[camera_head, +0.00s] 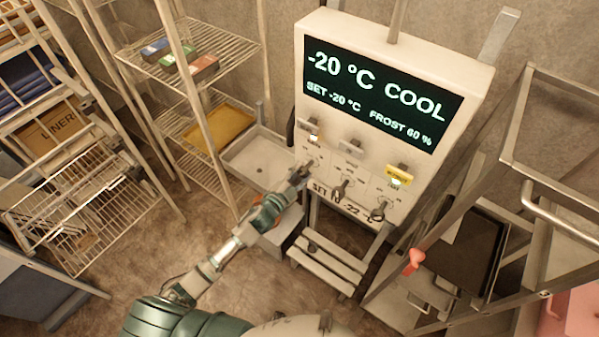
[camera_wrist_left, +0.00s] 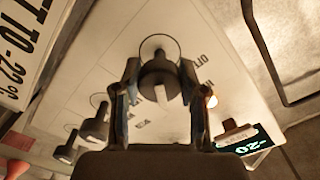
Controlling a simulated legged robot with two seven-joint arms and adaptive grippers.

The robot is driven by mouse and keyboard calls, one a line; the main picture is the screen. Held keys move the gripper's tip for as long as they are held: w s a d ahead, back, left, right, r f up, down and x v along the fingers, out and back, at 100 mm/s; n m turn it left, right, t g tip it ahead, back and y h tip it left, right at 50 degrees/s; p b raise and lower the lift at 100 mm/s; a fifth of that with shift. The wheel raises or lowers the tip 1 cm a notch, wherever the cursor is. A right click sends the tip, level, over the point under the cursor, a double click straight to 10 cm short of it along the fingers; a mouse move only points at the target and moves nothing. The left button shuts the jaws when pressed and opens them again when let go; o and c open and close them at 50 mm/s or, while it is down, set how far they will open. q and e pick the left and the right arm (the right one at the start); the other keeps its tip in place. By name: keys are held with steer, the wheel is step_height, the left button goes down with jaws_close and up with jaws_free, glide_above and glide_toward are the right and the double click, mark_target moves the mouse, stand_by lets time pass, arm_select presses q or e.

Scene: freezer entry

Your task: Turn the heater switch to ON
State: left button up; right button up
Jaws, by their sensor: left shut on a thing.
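A pale control panel (camera_head: 401,60) carries a display reading -20 °C COOL and a row of three switches below it. My left gripper (camera_head: 300,174) is at the leftmost switch, whose own label I cannot read in the head view. In the left wrist view my left gripper (camera_wrist_left: 160,88) is shut on this dark switch knob (camera_wrist_left: 158,67), with one finger on each side. The word OFF is printed to the right of the knob there. The middle switch (camera_head: 345,186) and the right switch (camera_head: 382,208) stand free. My right gripper is not in view.
A small lamp glows above the left switch (camera_head: 315,137) and another above the right one (camera_head: 396,181). Wire shelves (camera_head: 205,55) stand at the left, with a pale basin (camera_head: 262,158) beside the panel. A metal frame cart (camera_head: 470,180) stands close at the right.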

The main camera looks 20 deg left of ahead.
arm_select(q)
steer(key=shift+w+a+r+m, duration=0.1)
steer(key=shift+m, duration=0.2)
steer(key=o, duration=1)
steer(key=shift+c, duration=0.2)
steer(key=shift+o, duration=1)
steer(key=shift+s+a, duration=0.1)
steer(key=shift+s, duration=0.1)
steer(key=v, duration=1.1)
steer(key=shift+s+a, duration=0.15)
steer(key=shift+s, duration=0.2)
